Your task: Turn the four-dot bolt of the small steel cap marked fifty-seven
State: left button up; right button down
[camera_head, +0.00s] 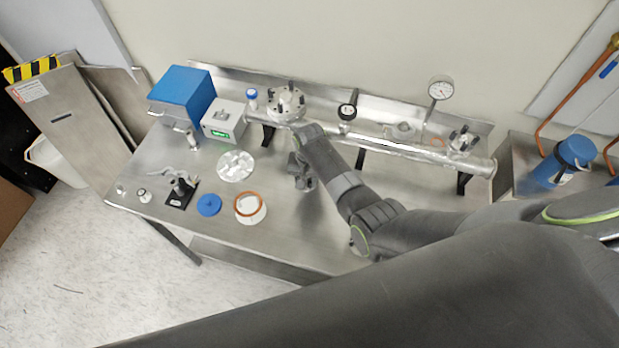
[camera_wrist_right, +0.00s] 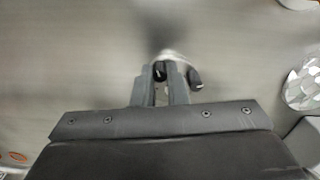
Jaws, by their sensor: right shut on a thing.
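My right gripper (camera_head: 303,168) is low over the middle of the table, in front of the long steel pipe. In the right wrist view its two fingers (camera_wrist_right: 165,88) are closed around a black bolt head (camera_wrist_right: 160,72). A second black bolt (camera_wrist_right: 194,79) sits just right of the fingers, apart from them. Behind the fingers a small round steel cap (camera_wrist_right: 175,58) shows, partly hidden by the bolts. No number or dots are readable on it. Another steel fitting with black bolts (camera_head: 463,141) is at the pipe's right end. My left gripper is not in view.
The steel pipe (camera_head: 390,147) runs along the table's back, with a bolted flange (camera_head: 285,103) and a gauge (camera_head: 440,88). A foil-like disc (camera_head: 236,166), blue lid (camera_head: 208,205) and copper-ringed dish (camera_head: 250,206) lie left of the gripper. The front middle of the table (camera_head: 300,230) is clear.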

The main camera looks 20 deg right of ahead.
aim_at(309, 182)
jog(key=c, duration=1.4)
grip_release()
jog(key=shift+c, duration=0.2)
jog(key=shift+r, duration=0.15)
notch_tip(309, 182, up, 17)
jog(key=shift+b, duration=0.45)
